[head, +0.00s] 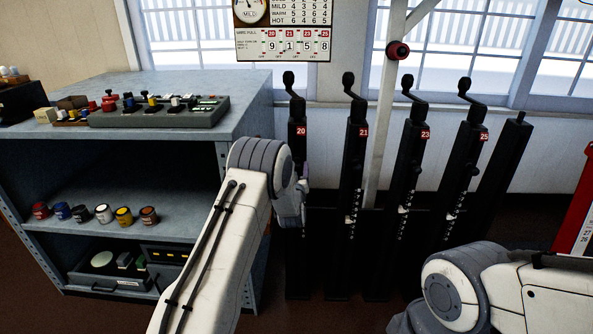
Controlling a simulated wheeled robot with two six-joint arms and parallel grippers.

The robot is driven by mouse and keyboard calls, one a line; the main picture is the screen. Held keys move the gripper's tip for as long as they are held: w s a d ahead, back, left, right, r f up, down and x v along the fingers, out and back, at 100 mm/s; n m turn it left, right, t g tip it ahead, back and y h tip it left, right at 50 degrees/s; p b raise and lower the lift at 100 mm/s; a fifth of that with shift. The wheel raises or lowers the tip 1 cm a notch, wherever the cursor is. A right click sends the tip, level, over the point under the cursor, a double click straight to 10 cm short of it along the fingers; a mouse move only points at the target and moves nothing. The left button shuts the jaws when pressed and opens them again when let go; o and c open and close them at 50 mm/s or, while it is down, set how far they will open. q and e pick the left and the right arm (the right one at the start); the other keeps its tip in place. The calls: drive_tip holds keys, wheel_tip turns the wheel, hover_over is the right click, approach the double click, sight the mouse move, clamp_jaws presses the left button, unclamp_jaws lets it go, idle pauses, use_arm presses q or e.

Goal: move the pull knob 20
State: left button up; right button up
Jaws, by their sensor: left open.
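The black lever post with the red label 20 (300,131) stands left of the other posts, with a bent handle at its top. My left arm reaches up from the bottom. My left gripper (298,200) is in front of the middle of post 20, seen mostly from behind. It counts as open, but its fingertips are hard to make out. It hides that part of the post, and I cannot make out a pull knob 20 there. I cannot tell whether the gripper touches the post. My right arm fills the lower right, and its gripper does not show.
Posts 21 (357,170), 23 (410,165) and 25 (466,165) stand close by on the right. A grey-blue shelf unit (230,125) with a control box (165,114) is on the left. A chart (283,45) hangs above. A red object (577,215) is at the right edge.

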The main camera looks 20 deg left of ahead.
use_arm(q)
clamp_jaws()
idle(1.4)
